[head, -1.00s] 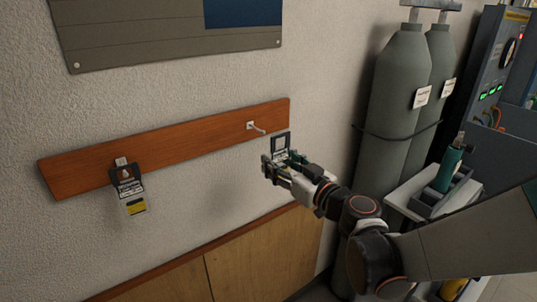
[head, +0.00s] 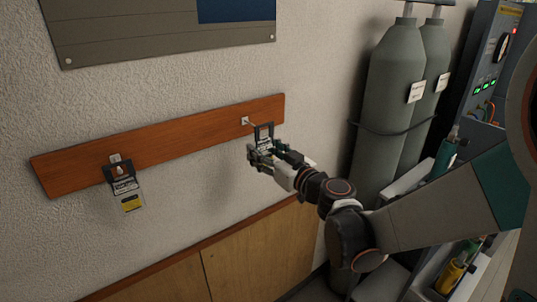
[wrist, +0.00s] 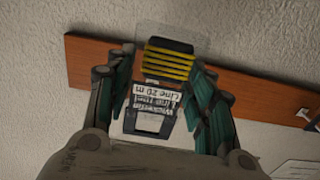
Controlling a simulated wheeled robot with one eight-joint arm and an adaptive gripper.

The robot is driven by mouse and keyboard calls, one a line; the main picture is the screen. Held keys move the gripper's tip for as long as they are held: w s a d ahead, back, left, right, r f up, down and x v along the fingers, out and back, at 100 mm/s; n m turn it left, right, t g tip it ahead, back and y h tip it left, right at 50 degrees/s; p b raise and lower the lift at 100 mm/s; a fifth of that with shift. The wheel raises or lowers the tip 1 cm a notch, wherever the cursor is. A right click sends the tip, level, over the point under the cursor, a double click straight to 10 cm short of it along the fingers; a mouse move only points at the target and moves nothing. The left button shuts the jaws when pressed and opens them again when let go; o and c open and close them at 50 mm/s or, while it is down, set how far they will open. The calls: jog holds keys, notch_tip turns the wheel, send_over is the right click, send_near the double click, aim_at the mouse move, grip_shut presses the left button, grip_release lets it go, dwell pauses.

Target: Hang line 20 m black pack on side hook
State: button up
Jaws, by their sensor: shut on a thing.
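My gripper (head: 258,153) is shut on the black line pack (head: 265,131), holding it upright in front of the wooden board's right end. In the wrist view, the pack (wrist: 150,123) sits between the two fingers (wrist: 168,95). Its "Line 20 m" label reads upside down there, with a yellow-black striped part and a dark tab with a square opening. In the head view, the tab is close to the right-hand hook (head: 246,121). The pack overlaps the hook's tip; I cannot tell whether the hook passes through the opening.
Another black pack (head: 123,185) with a yellow patch hangs on the left hook (head: 115,158). The wooden board (head: 180,140) runs along the wall. Grey cylinders (head: 395,100) and a grey cabinet (head: 485,85) stand at right. A grey panel (head: 130,35) is above.

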jog(key=shift+f+b+x, duration=0.25)
jog(key=shift+x, duration=1.05)
jog(key=shift+f+b+x, duration=0.25)
jog(key=shift+x, duration=1)
jog(key=o, duration=1.2)
jog(key=shift+c, duration=0.2)
